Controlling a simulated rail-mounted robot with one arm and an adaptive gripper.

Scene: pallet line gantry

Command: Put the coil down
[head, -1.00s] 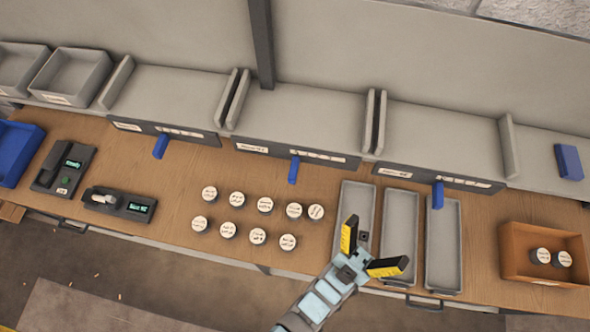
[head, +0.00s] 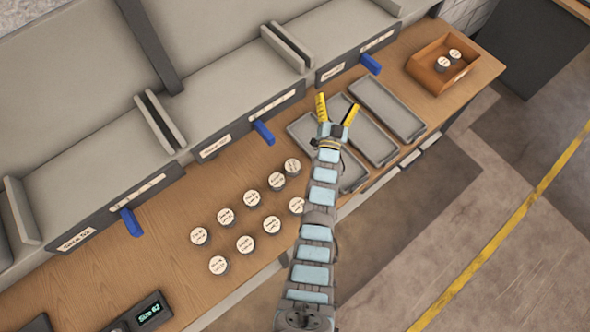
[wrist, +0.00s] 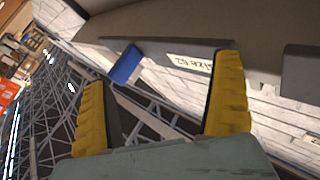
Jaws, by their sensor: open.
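My gripper (head: 336,105) is open, its two yellow fingers spread with nothing between them. In the head view it is over the far ends of the left grey tray (head: 299,127) and middle grey tray (head: 376,146). The wrist view also shows the open gripper (wrist: 162,72), with a shelf edge, a label and a blue tab (wrist: 125,65) beyond the fingers. I cannot make out a coil for certain in any view. My arm hides part of the left tray, including its inside.
Several round white-topped pieces (head: 245,243) stand on the wooden bench left of my arm. A right grey tray (head: 388,108) is empty. An orange-brown box (head: 428,78) holds two round pieces. Grey shelf bins with blue tabs (head: 263,132) line the back.

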